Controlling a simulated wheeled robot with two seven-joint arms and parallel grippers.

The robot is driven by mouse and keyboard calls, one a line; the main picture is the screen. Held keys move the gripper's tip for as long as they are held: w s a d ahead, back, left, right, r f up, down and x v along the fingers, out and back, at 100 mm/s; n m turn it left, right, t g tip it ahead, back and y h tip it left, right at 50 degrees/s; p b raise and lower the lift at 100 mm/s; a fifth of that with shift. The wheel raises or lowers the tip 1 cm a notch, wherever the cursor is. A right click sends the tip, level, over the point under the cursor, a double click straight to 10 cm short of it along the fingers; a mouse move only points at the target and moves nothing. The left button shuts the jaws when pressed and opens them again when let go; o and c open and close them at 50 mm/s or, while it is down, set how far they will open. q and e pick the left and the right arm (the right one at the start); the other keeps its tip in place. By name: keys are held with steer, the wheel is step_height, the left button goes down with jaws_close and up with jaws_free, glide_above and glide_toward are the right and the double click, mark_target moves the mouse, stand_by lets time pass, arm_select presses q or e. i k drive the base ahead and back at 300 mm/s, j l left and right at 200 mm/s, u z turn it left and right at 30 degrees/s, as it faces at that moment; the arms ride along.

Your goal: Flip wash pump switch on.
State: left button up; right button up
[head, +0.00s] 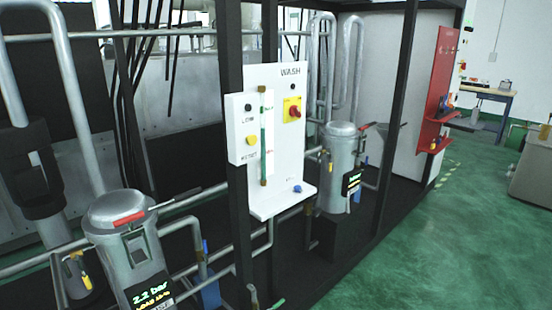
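A white panel (281,190) marked WASH stands on a dark frame in the middle of the head view. Near its top right is a red rotary switch (293,111) on a yellow plate. The switch is small, and I cannot tell its exact position. A narrow white side box (237,151) at the panel's left carries a black round button or lamp (248,107) and a yellow button (249,139). A vertical green sight tube (263,148) runs down the panel. Neither of my grippers is in view.
A grey canister (122,240) with a red handle and a display reading 2.2 bar stands at front left. Another canister (340,165) stands right of the panel. Dark posts and pipes surround the panel. Green floor (425,245) is open at the right, before a grey cabinet (530,178).

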mark_target(294, 112)
steer(key=u, duration=0.4)
steer(key=i+l+u, duration=0.45)
steer(key=l+u, duration=0.2)
steer(key=l, duration=0.2)
steer(key=i+l+u, duration=0.25)
steer(key=l, duration=0.15)
steer(key=i+l, duration=0.1)
steer(key=l, duration=0.3)
steer(key=i+l, duration=0.1)
steer(key=l, duration=0.35)
steer(key=i+l, duration=0.1)
steer(key=l, duration=0.3)
steer(key=i+l, duration=0.1)
steer(key=l, duration=0.35)
steer(key=u, duration=0.05)
